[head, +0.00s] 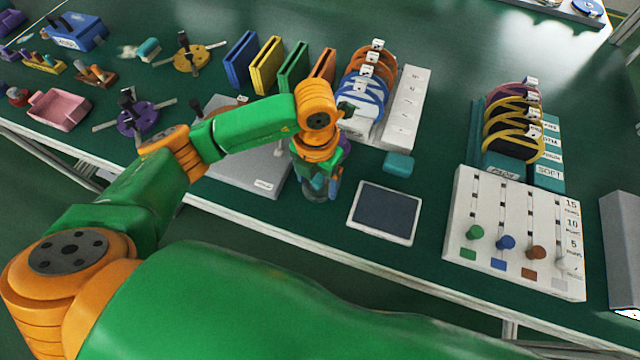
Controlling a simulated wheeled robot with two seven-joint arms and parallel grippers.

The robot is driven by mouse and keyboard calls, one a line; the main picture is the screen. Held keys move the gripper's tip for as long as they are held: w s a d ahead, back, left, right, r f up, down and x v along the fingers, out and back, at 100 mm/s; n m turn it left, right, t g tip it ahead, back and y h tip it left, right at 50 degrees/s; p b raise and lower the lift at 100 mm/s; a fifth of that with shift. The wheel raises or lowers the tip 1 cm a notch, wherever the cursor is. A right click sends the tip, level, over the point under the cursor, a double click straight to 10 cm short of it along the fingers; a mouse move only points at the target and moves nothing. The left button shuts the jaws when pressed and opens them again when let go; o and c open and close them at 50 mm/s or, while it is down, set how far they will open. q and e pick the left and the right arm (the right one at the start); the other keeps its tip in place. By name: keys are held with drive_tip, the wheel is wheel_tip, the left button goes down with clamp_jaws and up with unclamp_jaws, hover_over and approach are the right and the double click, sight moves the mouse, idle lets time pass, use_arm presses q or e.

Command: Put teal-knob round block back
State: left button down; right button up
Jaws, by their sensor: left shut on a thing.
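My left gripper (324,180) points down near the front edge of the green bench, just right of a grey flat plate. It is shut on a grey-teal round block (315,194), which is mostly hidden by the fingers. I cannot make out its knob, or whether it touches the bench. My right gripper is not in view.
The grey plate (262,178) lies left of the gripper, partly under my arm. A dark-screened tablet (385,212) and a small teal block (398,162) lie to the right. Behind stands a white labelled rack (405,108) with rings. A white peg board (515,230) stands further right.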

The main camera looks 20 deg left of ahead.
sight(319, 189)
use_arm(q)
drive_tip(key=shift+w+d+f+p, duration=0.1)
drive_tip(key=shift+f+p, duration=0.15)
drive_tip(key=shift+f, duration=0.7)
drive_tip(key=shift+w+d+f+p, duration=0.1)
drive_tip(key=shift+f+p, duration=0.1)
drive_tip(key=shift+f, duration=0.75)
unclamp_jaws()
drive_tip(key=shift+f, duration=0.1)
wheel_tip(319, 189, up, 12)
drive_tip(key=shift+r+b, duration=0.2)
drive_tip(key=shift+b, duration=0.2)
